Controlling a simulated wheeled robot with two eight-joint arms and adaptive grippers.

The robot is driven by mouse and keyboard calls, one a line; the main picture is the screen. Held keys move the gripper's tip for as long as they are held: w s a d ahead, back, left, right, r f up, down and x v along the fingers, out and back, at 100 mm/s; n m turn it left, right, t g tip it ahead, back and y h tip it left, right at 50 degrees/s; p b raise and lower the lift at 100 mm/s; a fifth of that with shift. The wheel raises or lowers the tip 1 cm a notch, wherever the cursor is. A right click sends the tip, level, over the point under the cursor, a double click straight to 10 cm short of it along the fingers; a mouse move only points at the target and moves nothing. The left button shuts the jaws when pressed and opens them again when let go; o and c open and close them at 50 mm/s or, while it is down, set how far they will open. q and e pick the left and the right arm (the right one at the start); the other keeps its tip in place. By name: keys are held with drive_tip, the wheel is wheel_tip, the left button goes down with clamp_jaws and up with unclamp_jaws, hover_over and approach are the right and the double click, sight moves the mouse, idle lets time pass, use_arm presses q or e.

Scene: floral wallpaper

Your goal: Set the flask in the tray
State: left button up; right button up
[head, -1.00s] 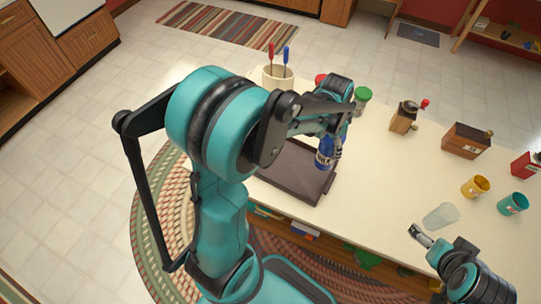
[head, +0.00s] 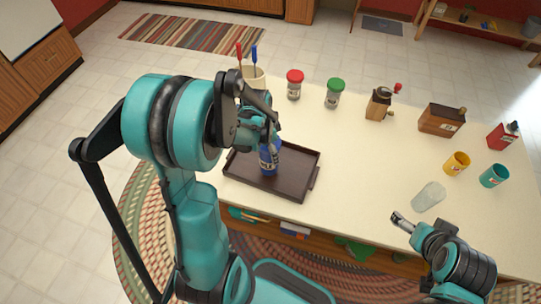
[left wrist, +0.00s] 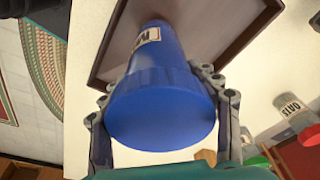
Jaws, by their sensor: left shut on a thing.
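A blue flask (head: 268,160) with a white label is upright over the dark brown tray (head: 300,185). My left gripper (head: 268,140) is shut on the flask near its top, reaching down from above. In the left wrist view the round blue cap of the flask (left wrist: 162,110) fills the middle, with a finger on each side, and the tray (left wrist: 110,50) lies behind it. Whether the flask's base touches the tray floor I cannot tell. My right gripper (head: 397,220) is at the table's front edge, beside a clear cup, apart from the flask; its fingers are too small to judge.
A holder (head: 252,78) with red and blue utensils and jars with red (head: 294,85) and green lids (head: 334,93) stand behind the tray. A clear cup (head: 428,198), yellow cup (head: 456,163) and teal cup (head: 494,176) are at the right. The table's middle is clear.

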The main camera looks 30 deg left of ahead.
use_arm(q)
wheel_tip(320, 180, down, 2)
drive_tip(key=shift+f+b, duration=0.25)
drive_tip(key=shift+b, duration=0.05)
drive_tip(key=shift+f, duration=0.15)
drive_tip(key=o, duration=1.8)
